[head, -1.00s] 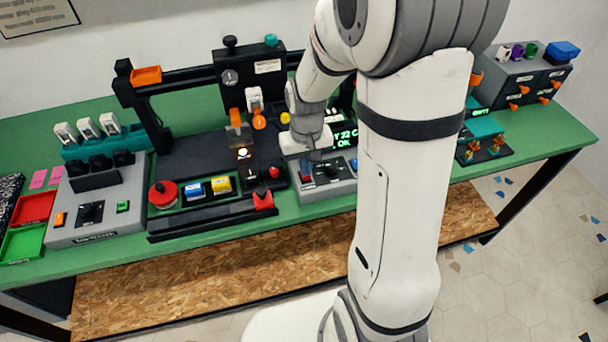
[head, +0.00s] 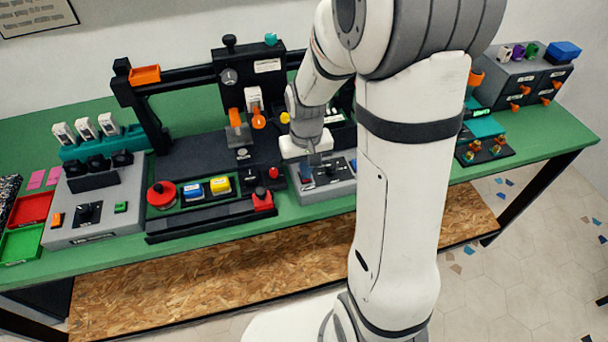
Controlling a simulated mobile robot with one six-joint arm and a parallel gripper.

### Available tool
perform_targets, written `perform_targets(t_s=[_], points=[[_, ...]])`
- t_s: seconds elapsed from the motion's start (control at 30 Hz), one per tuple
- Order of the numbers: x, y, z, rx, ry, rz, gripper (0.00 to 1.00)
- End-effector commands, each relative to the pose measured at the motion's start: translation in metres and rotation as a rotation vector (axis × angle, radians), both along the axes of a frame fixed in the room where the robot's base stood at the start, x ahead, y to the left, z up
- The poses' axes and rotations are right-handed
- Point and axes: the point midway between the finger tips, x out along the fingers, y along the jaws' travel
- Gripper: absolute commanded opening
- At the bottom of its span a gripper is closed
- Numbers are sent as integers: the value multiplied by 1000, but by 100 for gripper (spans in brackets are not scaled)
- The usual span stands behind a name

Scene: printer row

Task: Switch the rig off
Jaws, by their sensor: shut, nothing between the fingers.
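The rig is a black printer frame (head: 190,76) with a dark bed and a print head unit (head: 250,70) on its crossbar. No lamp glows on its bed. The grey control box (head: 340,187) stands at its front right, with a rocker switch (head: 306,172) at its left end and a dark knob beside it. The screen behind the box is mostly hidden by my arm, and its visible part shows no lit text. My gripper (head: 311,160) is shut and empty, just above the switch end of the box. I cannot tell whether it touches the switch.
A second grey box (head: 95,208) with a knob stands left. A drawer cabinet (head: 525,82) stands right. My arm hides the bench's middle right.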

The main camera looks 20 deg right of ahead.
Motion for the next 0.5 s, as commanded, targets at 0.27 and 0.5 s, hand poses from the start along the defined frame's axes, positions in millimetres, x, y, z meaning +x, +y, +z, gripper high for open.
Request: perform_targets(t_s=[0.27, 0.5], points=[[0, 0, 22, 0, -1, 0, 0], [0, 0, 41, 0, -2, 0, 0]])
